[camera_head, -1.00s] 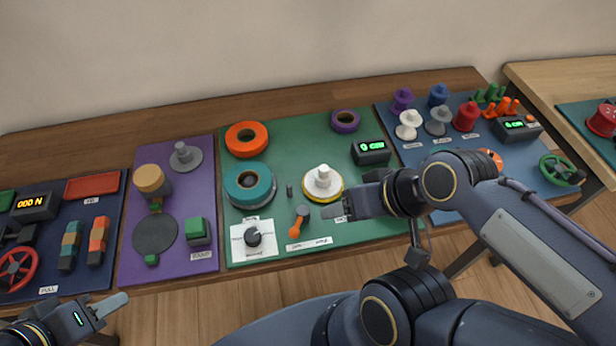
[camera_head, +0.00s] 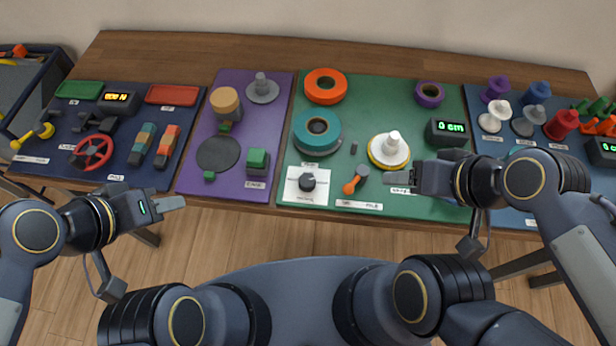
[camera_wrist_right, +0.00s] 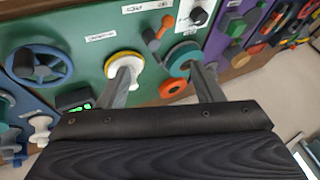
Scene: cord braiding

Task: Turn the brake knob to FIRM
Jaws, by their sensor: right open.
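The brake knob (camera_head: 307,181) is a small black dial on a white plate (camera_head: 291,193) at the front left of the green mat. It also shows near the top of the right wrist view (camera_wrist_right: 198,15). Its pointer setting is too small to read. My right gripper (camera_head: 396,178) hovers near the front of the green mat, right of the knob and apart from it. In the right wrist view its two fingers (camera_wrist_right: 163,86) are spread with nothing held. My left gripper (camera_head: 172,204) is at the table's front edge, left of the knob; its finger gap cannot be made out.
An orange-handled lever (camera_head: 352,186) and a white spool (camera_head: 389,150) stand between the knob and my right gripper. A teal roll (camera_head: 304,133) is behind the knob. A green block (camera_head: 258,160) is to its left. A small display (camera_head: 446,132) stands further right.

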